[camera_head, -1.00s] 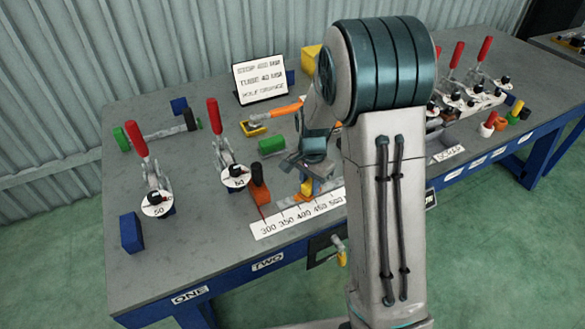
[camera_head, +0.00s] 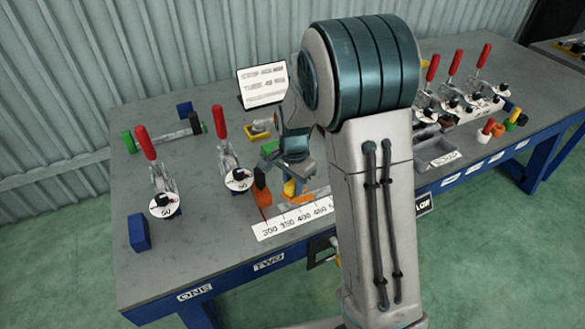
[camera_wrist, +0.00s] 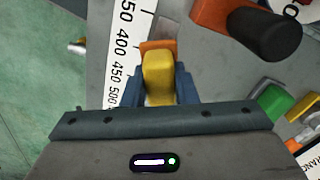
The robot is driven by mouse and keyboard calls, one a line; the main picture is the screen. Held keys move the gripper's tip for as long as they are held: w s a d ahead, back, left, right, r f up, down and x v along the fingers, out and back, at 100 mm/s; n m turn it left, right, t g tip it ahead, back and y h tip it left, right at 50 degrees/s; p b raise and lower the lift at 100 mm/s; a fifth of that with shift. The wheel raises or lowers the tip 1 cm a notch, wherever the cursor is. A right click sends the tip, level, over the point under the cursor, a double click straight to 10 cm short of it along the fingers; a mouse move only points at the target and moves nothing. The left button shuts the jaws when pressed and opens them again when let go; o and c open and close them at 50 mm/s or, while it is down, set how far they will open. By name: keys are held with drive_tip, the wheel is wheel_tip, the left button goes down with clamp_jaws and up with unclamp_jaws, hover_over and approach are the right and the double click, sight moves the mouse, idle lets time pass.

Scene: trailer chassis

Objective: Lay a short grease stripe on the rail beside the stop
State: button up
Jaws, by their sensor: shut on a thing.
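My gripper (camera_wrist: 160,88) is shut on a yellow piece (camera_wrist: 158,76), gripped between its two blue fingers. The yellow piece also shows below my gripper in the head view (camera_head: 290,188). An orange piece (camera_wrist: 158,46) is at its far end; I cannot tell whether they are joined. The stop (camera_head: 261,191), an orange-red block with a black knob, is left of my gripper; it also shows in the wrist view (camera_wrist: 222,14). The numbered scale (camera_head: 290,222) runs along the table's front edge beside them. The rail surface and any grease are not clearly visible.
Two red-handled clamps (camera_head: 226,150) stand left of the stop. A green block (camera_wrist: 275,100) is close to my gripper. A sign (camera_head: 262,86) stands behind. More clamps (camera_head: 455,75) and a grey tray (camera_head: 438,150) are to the right. The table's left front is mostly clear.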

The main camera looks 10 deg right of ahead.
drive_tip(key=shift+r+p, duration=1.15)
drive_tip(key=shift+r, duration=0.8)
